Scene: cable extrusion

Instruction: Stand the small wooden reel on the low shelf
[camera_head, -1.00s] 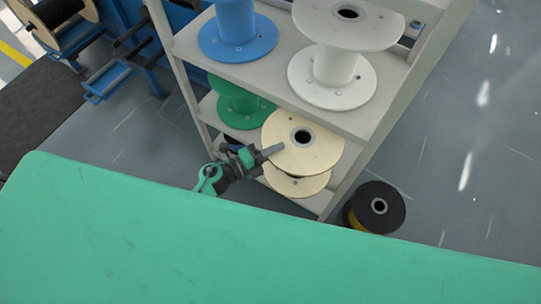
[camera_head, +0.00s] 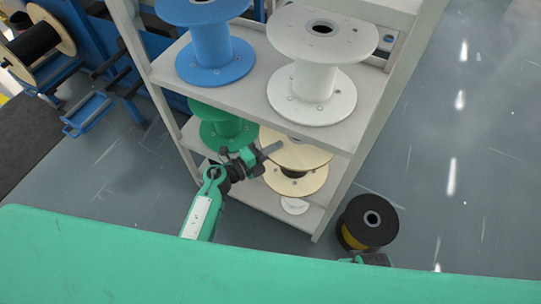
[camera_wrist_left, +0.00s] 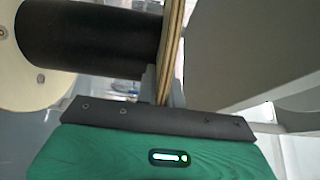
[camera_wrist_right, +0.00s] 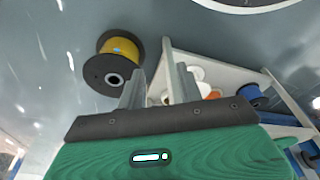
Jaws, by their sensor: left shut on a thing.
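The small wooden reel (camera_head: 296,183) has pale round flanges and a dark core. My left gripper (camera_head: 270,150) is shut on one flange's edge, which the left wrist view shows between its fingers, beside the black core (camera_wrist_left: 90,40). In the head view the reel is at the shelf unit's front, flanges one above the other, below the board with the blue and white reels. That board hides part of its upper flange. The low shelf (camera_head: 262,201) lies beneath; contact cannot be told. My right gripper (camera_wrist_right: 160,88) is open and empty; only part of its arm shows in the head view.
A green reel (camera_head: 222,130) stands left of the wooden reel. Blue (camera_head: 212,50) and white (camera_head: 312,80) reels stand on the board above. A small white disc (camera_head: 295,206) shows below the wooden reel. A black-and-yellow reel (camera_head: 370,222) stands on the floor. A green surface (camera_head: 200,270) fills the foreground.

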